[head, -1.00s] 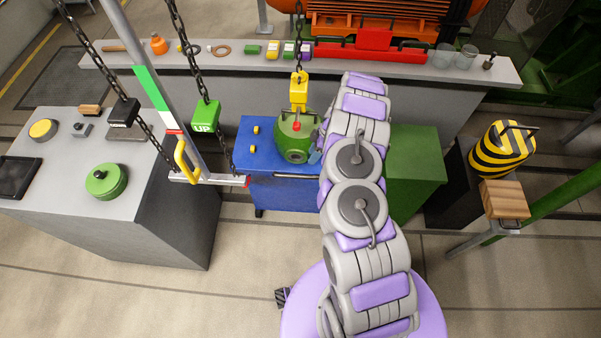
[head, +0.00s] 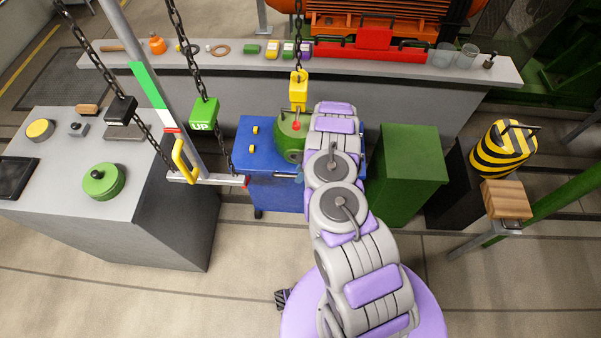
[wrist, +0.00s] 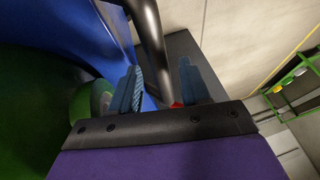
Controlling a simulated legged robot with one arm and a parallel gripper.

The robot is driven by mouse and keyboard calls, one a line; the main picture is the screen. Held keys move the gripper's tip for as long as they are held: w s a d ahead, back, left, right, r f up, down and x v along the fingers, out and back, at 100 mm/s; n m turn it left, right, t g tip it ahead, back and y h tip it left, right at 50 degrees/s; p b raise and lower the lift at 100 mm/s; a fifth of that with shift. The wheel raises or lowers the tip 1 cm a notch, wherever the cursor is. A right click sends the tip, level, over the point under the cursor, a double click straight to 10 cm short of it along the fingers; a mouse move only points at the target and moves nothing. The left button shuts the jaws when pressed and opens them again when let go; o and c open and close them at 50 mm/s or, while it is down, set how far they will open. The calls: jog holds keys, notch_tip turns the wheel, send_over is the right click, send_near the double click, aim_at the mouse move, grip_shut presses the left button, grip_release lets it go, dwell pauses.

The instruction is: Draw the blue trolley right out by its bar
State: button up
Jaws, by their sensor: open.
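The blue trolley (head: 262,196) stands left of my arm in the head view, carrying a green rounded casting (head: 290,138) with a red knob. Its light bar (head: 284,175) shows at its front edge, partly covered by my arm. In the wrist view the trolley's blue side (wrist: 108,35) is at upper left. A dark bar (wrist: 148,40) runs down between the two blue fingers of my gripper (wrist: 160,88). The fingers stand apart, one on each side of the bar; I cannot tell whether either touches it. In the head view my gripper is mostly hidden behind my arm.
A grey console (head: 160,220) stands left of the trolley and a green cabinet (head: 408,175) stands right. A yellow hook block (head: 298,90) hangs on a chain above the casting. A pale beam with a yellow handle (head: 184,160) reaches the trolley's left edge. Floor in front is clear.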

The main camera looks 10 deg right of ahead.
grip_shut()
dwell(0.3)
dwell(0.3)
